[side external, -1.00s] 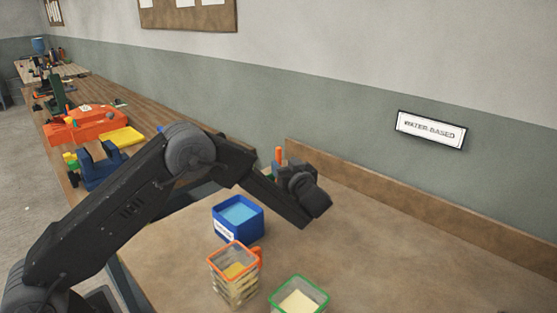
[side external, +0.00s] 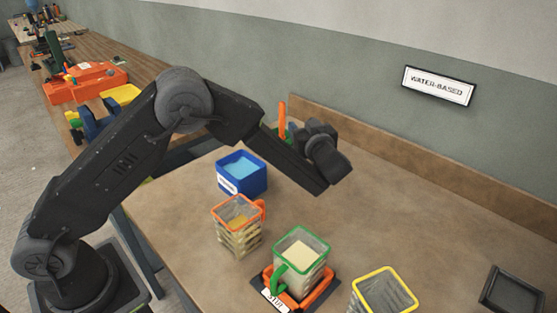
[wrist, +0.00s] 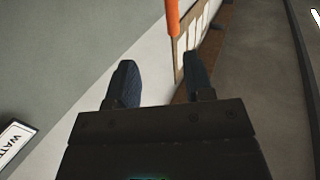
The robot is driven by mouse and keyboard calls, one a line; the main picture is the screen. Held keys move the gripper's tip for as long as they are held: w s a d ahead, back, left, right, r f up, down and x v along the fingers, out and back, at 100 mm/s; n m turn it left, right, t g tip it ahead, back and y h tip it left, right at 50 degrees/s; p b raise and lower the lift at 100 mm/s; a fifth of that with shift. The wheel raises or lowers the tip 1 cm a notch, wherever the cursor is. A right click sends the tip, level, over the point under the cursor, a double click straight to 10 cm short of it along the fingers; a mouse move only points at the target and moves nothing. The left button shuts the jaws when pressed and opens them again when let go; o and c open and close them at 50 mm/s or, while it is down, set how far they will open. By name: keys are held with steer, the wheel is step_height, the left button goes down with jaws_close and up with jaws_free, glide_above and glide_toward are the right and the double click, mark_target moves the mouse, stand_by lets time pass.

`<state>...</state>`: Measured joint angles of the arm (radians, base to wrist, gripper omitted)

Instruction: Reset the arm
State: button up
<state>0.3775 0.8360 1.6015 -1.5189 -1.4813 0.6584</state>
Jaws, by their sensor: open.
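My gripper shows at the end of my black arm in the side external view, above the brown worktable (side external: 420,215); its fingers are hard to make out there. In the wrist view my gripper (wrist: 161,82) has its two dark fingers apart, with nothing between them. The arm is bent at the elbow, with the forearm sloping down to the right.
A blue bin (side external: 241,177), an orange-rimmed container (side external: 237,228) and a green-rimmed container (side external: 301,258) stand on the table. A yellow-rimmed container (side external: 384,295) and a dark tray (side external: 512,292) are at the front right. An upright orange stick (side external: 282,118) stands behind my arm.

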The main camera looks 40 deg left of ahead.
steer(key=s+d+r+m+t+h, duration=0.2)
steer(key=r+m+t+h, duration=0.2)
steer(key=r+h, duration=0.35)
steer(key=s+d+r+m+t+h, duration=0.2)
steer(key=d+r+m+t+h, duration=0.15)
steer(key=r+h, duration=0.4)
steer(key=s+m+g+h, duration=0.3)
steer(key=s+m+g, duration=0.2)
steer(key=s, duration=1.1)
steer(key=s+a+f+g+y, duration=0.1)
steer(key=s+a+f+g, duration=0.1)
steer(key=s, duration=0.6)
steer(key=s+a+f+g+y, duration=0.1)
steer(key=s+a+f+g, duration=0.1)
steer(key=s+f, duration=0.3)
steer(key=s+g, duration=0.1)
steer(key=s, duration=0.2)
steer(key=shift+a, duration=0.4)
steer(key=shift+m, duration=0.25)
